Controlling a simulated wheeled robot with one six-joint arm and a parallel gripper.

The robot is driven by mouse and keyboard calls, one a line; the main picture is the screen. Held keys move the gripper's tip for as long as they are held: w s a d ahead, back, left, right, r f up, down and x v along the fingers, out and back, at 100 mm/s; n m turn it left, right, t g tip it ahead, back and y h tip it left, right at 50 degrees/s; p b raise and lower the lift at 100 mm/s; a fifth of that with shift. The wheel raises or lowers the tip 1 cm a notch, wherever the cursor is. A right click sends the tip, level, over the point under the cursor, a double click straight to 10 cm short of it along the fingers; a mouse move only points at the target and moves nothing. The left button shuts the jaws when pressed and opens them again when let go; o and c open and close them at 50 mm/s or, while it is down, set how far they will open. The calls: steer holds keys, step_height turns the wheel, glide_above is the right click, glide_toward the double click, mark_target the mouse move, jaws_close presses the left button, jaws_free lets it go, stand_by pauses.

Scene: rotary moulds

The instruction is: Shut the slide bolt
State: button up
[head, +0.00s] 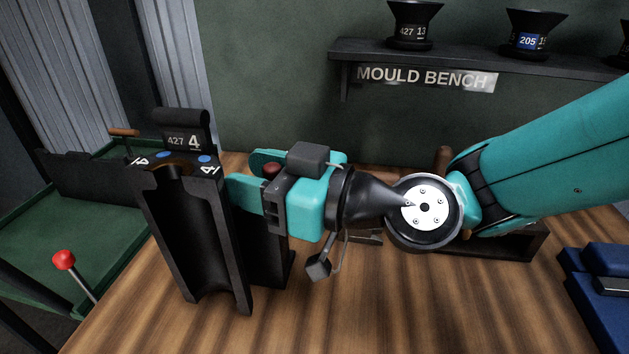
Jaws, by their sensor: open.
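The dark mould (190,235) stands upright on the wooden bench, its hollow half facing me and a "427 4" label at its top. My gripper (244,173) is open just right of the mould's top, its teal fingers pointing left. A dark red knob (271,169) shows between the fingers, apparently not clamped; its lower part is hidden by the gripper. I cannot tell for sure whether it belongs to the slide bolt. The bolt's bar is not clearly visible. A brown handle (124,132) sticks out left of the mould's top.
A red-knobbed lever (64,260) stands at the left by a green tray (90,235). A shelf (470,58) with black funnel-shaped pieces is on the back wall. A dark open box (500,243) lies behind my arm, and a blue object (603,290) is at right. The front bench (370,315) is clear.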

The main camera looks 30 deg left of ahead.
steer(key=w+d+b, duration=0.2)
steer(key=d+b, duration=0.5)
steer(key=d, duration=1)
steer(key=shift+d, duration=0.15)
steer(key=shift+s, duration=0.1)
